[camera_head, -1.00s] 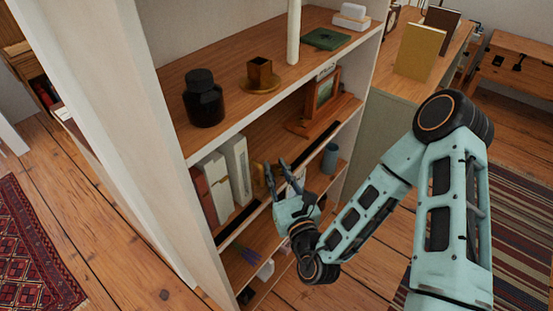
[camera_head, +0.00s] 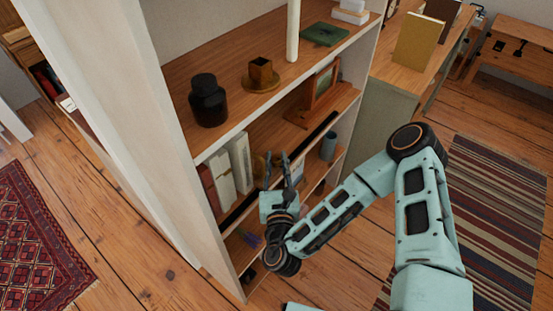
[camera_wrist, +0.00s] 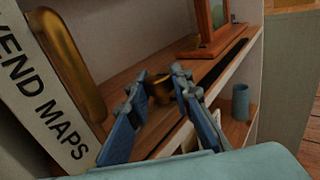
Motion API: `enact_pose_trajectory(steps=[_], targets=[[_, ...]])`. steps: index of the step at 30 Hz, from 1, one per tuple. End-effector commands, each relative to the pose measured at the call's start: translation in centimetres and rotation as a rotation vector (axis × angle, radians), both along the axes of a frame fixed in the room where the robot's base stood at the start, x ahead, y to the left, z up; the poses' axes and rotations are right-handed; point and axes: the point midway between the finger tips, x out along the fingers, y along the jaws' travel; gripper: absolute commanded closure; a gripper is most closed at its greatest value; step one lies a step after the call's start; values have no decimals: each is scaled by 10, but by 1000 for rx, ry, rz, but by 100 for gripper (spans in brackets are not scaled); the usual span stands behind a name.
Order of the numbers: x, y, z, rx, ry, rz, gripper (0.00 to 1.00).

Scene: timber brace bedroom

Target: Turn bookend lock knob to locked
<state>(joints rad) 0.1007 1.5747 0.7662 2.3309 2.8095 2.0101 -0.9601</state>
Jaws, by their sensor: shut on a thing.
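In the wrist view, a small brass knob (camera_wrist: 161,90) shows between the two blue fingertips of my gripper (camera_wrist: 158,80), which is shut on it. The far sides of the knob and its finger contacts are partly hidden. A tall, rounded brass bookend plate (camera_wrist: 72,62) stands upright at the left, beside a white book (camera_wrist: 35,95) lettered "END MAPS". In the head view, my gripper (camera_head: 279,160) reaches into the middle shelf, just right of the white books (camera_head: 240,162). The brass bookend (camera_head: 261,166) is mostly hidden behind the fingers there. I cannot read the knob's lock setting.
A wooden picture frame (camera_head: 325,84) stands further right on the middle shelf (camera_head: 258,132). A blue cup (camera_head: 328,147) stands on the shelf below.

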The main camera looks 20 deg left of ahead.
Motion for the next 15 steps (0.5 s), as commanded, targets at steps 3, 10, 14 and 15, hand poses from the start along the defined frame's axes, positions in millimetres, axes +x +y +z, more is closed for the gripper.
enact_pose_trajectory(steps=[3, 10, 14, 15], targets=[[1, 0, 1, 2, -3, -1, 100], [1, 0, 2, 3, -4, -1, 74], [0, 0, 1, 3, -3, 0, 61], [0, 0, 1, 3, -3, 1, 61]])
